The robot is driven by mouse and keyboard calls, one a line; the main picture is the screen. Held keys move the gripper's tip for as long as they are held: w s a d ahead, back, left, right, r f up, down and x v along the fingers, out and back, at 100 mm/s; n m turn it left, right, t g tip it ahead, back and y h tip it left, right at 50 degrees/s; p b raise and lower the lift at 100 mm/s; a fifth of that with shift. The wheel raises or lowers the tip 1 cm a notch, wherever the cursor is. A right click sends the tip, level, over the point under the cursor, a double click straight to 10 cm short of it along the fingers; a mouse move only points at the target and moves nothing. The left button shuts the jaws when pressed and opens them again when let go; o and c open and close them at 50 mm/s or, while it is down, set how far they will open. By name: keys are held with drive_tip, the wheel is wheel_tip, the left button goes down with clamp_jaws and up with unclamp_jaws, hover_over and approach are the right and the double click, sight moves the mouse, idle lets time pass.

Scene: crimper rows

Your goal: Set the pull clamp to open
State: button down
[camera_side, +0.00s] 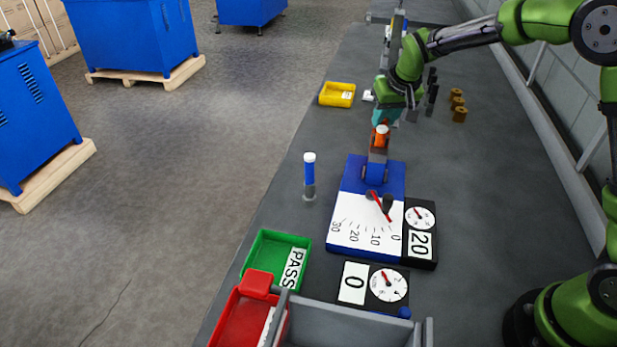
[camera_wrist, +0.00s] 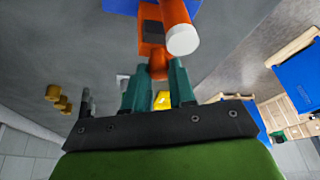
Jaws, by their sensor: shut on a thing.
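The pull tester (camera_side: 365,222) has a blue base and a white scale from 0 to 30, with a red needle close to 0. The orange pull clamp (camera_side: 378,148) is at its far end. It also shows in the wrist view (camera_wrist: 152,32), with a white-capped orange cylinder (camera_wrist: 181,36) beside it. My gripper (camera_side: 384,118), with teal fingers, is at the clamp's far end. In the wrist view my gripper (camera_wrist: 159,75) is shut on the narrow orange end of the clamp. Whether the clamp's mouth is open I cannot tell.
A blue tube with a white cap (camera_side: 309,176) stands left of the tester. A yellow tray (camera_side: 337,94), a green PASS tray (camera_side: 255,257) and a red tray (camera_side: 234,320) lie along the left edge. Brown spools (camera_side: 459,114) stand at the back right.

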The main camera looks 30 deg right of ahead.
drive_tip(key=shift+w+d, duration=0.35)
drive_tip(key=shift+w, duration=0.05)
drive_tip(key=c, duration=1)
unclamp_jaws()
drive_tip(key=shift+o, duration=0.2)
drive_tip(key=v, duration=1.7)
drive_tip(key=s+a+f+t+y, duration=0.1)
drive_tip(key=s+a+f, duration=0.1)
drive_tip(key=s, duration=0.9)
drive_tip(key=s+a+f+t+y, duration=0.1)
drive_tip(key=s+a+f+y, duration=0.1)
drive_tip(key=s, duration=0.9)
drive_tip(key=shift+s+a+f+t, duration=0.4)
drive_tip(key=shift+a+f, duration=0.15)
drive_tip(key=shift+a, duration=0.2)
